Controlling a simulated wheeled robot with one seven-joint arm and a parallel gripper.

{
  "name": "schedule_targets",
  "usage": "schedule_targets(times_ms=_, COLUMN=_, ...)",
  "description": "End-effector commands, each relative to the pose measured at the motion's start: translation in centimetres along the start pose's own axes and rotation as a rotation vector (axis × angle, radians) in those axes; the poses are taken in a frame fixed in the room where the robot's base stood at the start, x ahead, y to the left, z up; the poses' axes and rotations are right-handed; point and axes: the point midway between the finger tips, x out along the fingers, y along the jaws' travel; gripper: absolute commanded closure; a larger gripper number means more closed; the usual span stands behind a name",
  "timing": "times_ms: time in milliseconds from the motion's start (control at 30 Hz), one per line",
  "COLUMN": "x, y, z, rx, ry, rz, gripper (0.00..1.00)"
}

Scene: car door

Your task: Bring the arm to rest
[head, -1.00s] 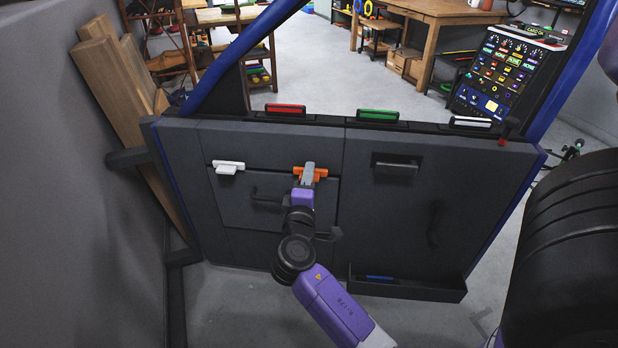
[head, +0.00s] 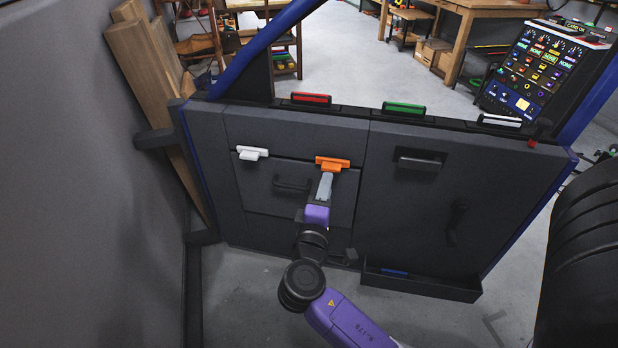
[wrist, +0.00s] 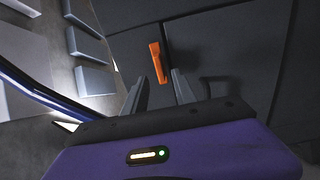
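My gripper (head: 326,178) is just below the orange handle (head: 332,163) on the dark grey car door panel (head: 270,133) in the head view. In the wrist view my gripper (wrist: 157,88) has its two grey fingers spread apart with nothing between them. The orange handle (wrist: 158,62) is beyond the fingertips there, and a gap shows between it and the fingers. My arm reaches up from the bottom of the head view, bent at its joints.
A white handle (head: 252,153) is left of the orange one. Red (head: 311,99), green (head: 404,107) and white (head: 499,121) bars line the door's top edge. A door pocket (head: 420,282) holds a blue item (head: 394,272). Wooden planks (head: 150,85) lean at the left wall.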

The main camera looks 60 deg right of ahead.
Motion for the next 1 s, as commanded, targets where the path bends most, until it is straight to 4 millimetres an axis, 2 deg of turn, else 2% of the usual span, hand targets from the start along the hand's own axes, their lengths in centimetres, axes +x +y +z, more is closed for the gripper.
schedule_targets(times_ms=267, x=0.0, y=0.0, z=0.0, rx=0.001, ry=0.000, rz=0.000, gripper=0.67)
schedule_targets(times_ms=367, x=0.0, y=0.0, z=-0.6, rx=0.014, ry=0.026, rz=0.001, gripper=0.67)
schedule_targets(times_ms=467, x=-0.1, y=-0.3, z=-2.7, rx=0.067, ry=0.112, rz=-0.027, gripper=0.67)
schedule_targets(times_ms=567, x=-1.3, y=-0.7, z=-5.7, rx=0.171, ry=0.255, rz=-0.089, gripper=0.67)
schedule_targets(times_ms=667, x=-4.2, y=-2.3, z=-7.8, rx=0.280, ry=0.423, rz=-0.191, gripper=0.67)
schedule_targets(times_ms=800, x=-10.4, y=-4.0, z=-9.2, rx=0.448, ry=0.646, rz=-0.359, gripper=0.67)
schedule_targets(times_ms=900, x=-15.4, y=-4.4, z=-8.8, rx=0.580, ry=0.778, rz=-0.488, gripper=0.67)
schedule_targets(times_ms=1000, x=-20.2, y=-4.0, z=-7.5, rx=0.717, ry=0.879, rz=-0.618, gripper=0.67)
